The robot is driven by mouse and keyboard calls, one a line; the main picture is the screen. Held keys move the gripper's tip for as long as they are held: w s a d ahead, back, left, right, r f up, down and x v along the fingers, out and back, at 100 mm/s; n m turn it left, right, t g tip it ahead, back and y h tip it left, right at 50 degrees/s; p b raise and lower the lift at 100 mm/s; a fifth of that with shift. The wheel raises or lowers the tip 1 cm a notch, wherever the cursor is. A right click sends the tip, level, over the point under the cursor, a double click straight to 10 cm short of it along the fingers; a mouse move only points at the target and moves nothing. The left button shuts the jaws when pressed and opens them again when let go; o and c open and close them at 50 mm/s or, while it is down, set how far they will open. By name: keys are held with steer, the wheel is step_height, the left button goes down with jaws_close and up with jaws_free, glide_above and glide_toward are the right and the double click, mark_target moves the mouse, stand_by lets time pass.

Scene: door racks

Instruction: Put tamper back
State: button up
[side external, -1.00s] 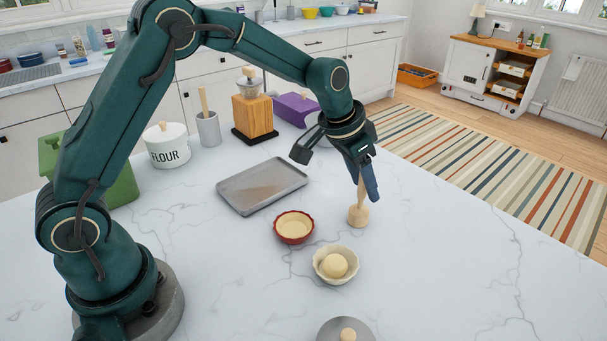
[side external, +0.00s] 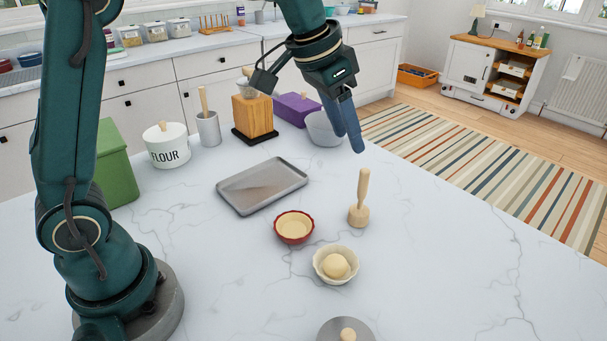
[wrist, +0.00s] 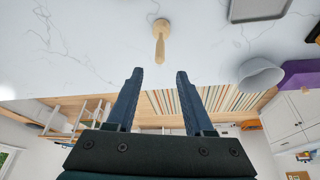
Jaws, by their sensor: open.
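The wooden tamper (side external: 361,201) stands upright on the marble counter, its wide end down and its handle up. It also shows in the wrist view (wrist: 160,40), beyond the fingertips and apart from them. My gripper (side external: 350,142) is above the tamper in the side external view, open and empty. In the wrist view my gripper's two blue fingers (wrist: 160,73) are spread with nothing between them.
A red bowl (side external: 294,228), a cream bowl with dough (side external: 325,277) and a grey baking tray (side external: 240,199) lie near the tamper. Behind are a flour jar (side external: 167,157), a grey utensil pot (side external: 208,133), a wooden block (side external: 253,117) and a whitish bowl (side external: 322,130). Counter right of the tamper is clear.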

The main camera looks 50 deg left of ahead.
steer(key=s+a+f+n, duration=0.1)
steer(key=s, duration=0.9)
steer(key=s+a+f+n+t+y, duration=0.1)
steer(key=s+n, duration=0.1)
steer(key=s, duration=0.8)
steer(key=shift+f, duration=0.4)
